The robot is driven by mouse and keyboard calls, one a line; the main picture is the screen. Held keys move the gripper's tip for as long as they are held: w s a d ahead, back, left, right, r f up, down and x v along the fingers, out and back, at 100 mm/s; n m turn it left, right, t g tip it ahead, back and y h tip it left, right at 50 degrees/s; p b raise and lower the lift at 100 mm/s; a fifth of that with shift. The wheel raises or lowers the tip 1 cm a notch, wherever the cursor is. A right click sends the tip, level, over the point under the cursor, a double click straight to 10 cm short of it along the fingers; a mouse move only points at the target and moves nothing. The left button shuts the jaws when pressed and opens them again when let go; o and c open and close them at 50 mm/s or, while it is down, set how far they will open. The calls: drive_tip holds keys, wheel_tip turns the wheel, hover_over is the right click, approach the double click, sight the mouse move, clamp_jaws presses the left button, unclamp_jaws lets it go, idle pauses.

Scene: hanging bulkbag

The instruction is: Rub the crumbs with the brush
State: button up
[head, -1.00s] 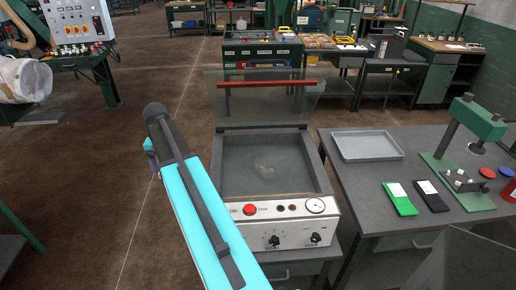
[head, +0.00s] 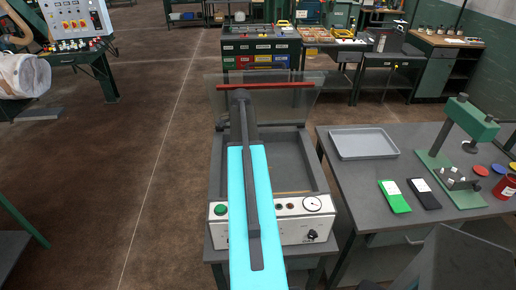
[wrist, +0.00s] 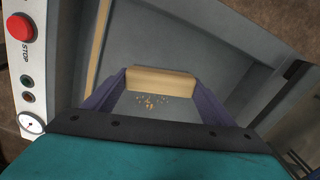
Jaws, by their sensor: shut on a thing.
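In the wrist view my gripper (wrist: 160,76) has its two purple fingers shut on the brush (wrist: 160,84), seen as a pale beige block between them. Several small tan crumbs (wrist: 150,101) lie scattered on the grey chamber floor, just below the brush in the picture. I cannot tell whether the brush touches the floor. In the head view my arm covers the gripper, the brush and the crumbs. The chamber machine (head: 317,180) stands with its clear lid (head: 298,104) raised.
A tan bar (wrist: 97,42) runs along the chamber's front side. The panel carries a red stop button (wrist: 19,27), knobs and a gauge (head: 312,203). On the bench to the right are a grey tray (head: 363,143) and a green press (head: 470,125). Chamber walls surround the gripper.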

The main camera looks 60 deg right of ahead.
drive_tip(key=s+d+m, duration=0.1)
drive_tip(key=s, duration=0.1)
drive_tip(key=s+d+m, duration=0.2)
drive_tip(key=shift+s+d+p, duration=0.25)
drive_tip(key=shift+d+p, duration=0.05)
drive_tip(key=shift+f, duration=0.1)
drive_tip(key=shift+f+b, duration=1.75)
drive_tip(key=shift+f, duration=1.15)
drive_tip(key=shift+f+b, duration=0.45)
drive_tip(key=shift+f, duration=0.55)
drive_tip(key=shift+s, duration=0.1)
drive_tip(key=shift+s+d+r, duration=0.1)
drive_tip(key=shift+s+d, duration=0.45)
drive_tip(key=shift+s, duration=0.15)
drive_tip(key=shift+s+d, duration=0.5)
drive_tip(key=shift+s, duration=0.2)
drive_tip(key=shift+s, duration=0.1)
